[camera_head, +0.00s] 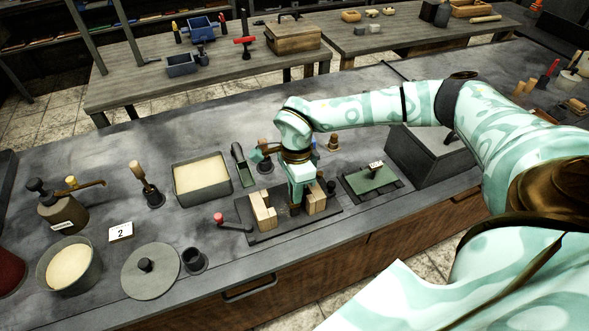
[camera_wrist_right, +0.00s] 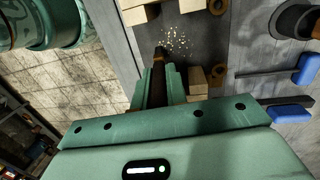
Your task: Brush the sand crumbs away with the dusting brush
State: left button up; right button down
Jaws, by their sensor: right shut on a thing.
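My right gripper (camera_head: 296,200) reaches down over a dark plate (camera_head: 285,232) between two groups of pale wooden blocks (camera_head: 263,215) (camera_head: 315,201). In the right wrist view, the right gripper (camera_wrist_right: 160,78) is shut on a dark, slim thing, apparently the dusting brush (camera_wrist_right: 158,56); its far end points at the plate. Sand crumbs (camera_wrist_right: 178,42) lie scattered on the plate just beyond the brush tip. I cannot tell whether the brush touches the plate. In the head view the gripper mostly hides the brush and the crumbs. My left gripper is not in view.
A sand-filled tray (camera_head: 202,180) and a dark scoop (camera_head: 243,166) stand left of the plate. A red-knobbed tool (camera_head: 219,218) lies close to its left edge. A green plate on a dark base (camera_head: 371,182) and a grey box (camera_head: 425,158) are to the right.

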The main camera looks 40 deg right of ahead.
jog(key=shift+s, duration=0.15)
jog(key=shift+w+d+b, duration=0.15)
jog(key=shift+w+d, duration=0.05)
jog(key=shift+w, duration=0.6)
jog(key=shift+w+d+b, duration=0.15)
jog(key=shift+w, duration=0.65)
jog(key=shift+w+d+b, duration=0.15)
jog(key=shift+w+d, duration=0.05)
jog(key=shift+w, duration=0.6)
notch_tip(320, 180, up, 8)
jog(key=p, duration=0.6)
jog(key=shift+p, duration=0.35)
jog(key=shift+f, duration=0.15)
notch_tip(320, 180, down, 7)
jog(key=a+t+h+b, duration=0.1)
jog(key=a, duration=0.1)
jog(key=shift+s+a+r, duration=0.15)
jog(key=shift+a+r, duration=0.05)
jog(key=shift+a, duration=0.2)
jog(key=shift+f+b, duration=0.45)
jog(key=shift+f, duration=0.15)
